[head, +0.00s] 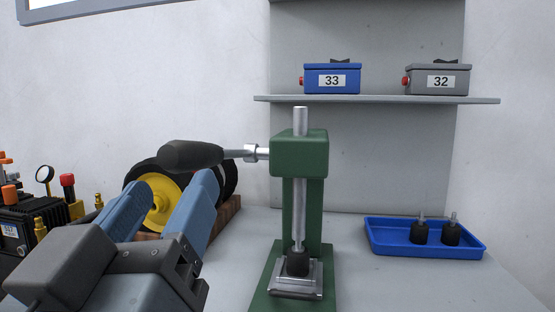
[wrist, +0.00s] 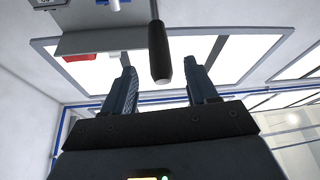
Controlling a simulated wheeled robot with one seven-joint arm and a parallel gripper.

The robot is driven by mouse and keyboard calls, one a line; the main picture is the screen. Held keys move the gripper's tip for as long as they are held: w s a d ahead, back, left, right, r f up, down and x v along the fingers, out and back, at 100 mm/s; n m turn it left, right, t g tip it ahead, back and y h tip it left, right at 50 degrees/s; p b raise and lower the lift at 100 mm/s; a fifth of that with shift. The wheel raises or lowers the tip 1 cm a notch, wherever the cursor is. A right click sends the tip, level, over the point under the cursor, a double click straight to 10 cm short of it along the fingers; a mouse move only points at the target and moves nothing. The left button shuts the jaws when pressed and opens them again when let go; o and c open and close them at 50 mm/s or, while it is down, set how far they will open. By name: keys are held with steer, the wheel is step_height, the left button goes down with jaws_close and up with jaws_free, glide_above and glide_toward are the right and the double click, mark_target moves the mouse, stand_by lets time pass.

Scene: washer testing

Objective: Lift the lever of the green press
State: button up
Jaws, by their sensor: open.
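The green press (head: 301,160) stands on the table in the middle of the head view, with a silver vertical ram and a black part (head: 298,262) at its base. Its lever (head: 192,155) sticks out to the left, roughly level, ending in a thick dark handle. My gripper (head: 168,190) is open and empty at the lower left, its blue fingers pointing up below the handle. In the wrist view the lever handle (wrist: 160,55) shows beyond the fingertips, between the two fingers of my gripper (wrist: 163,75). The fingers look apart from the handle.
A black wheel with a yellow hub (head: 165,205) stands behind my gripper. A machine with gauges (head: 40,215) is at the far left. A blue tray (head: 378,247) with two black parts lies at right.

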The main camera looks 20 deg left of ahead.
mark_target(194, 153)
steer(key=shift+p+x, duration=0.6)
steer(key=shift+x, duration=3.3)
steer(key=shift+c, duration=0.5)
jaws_close()
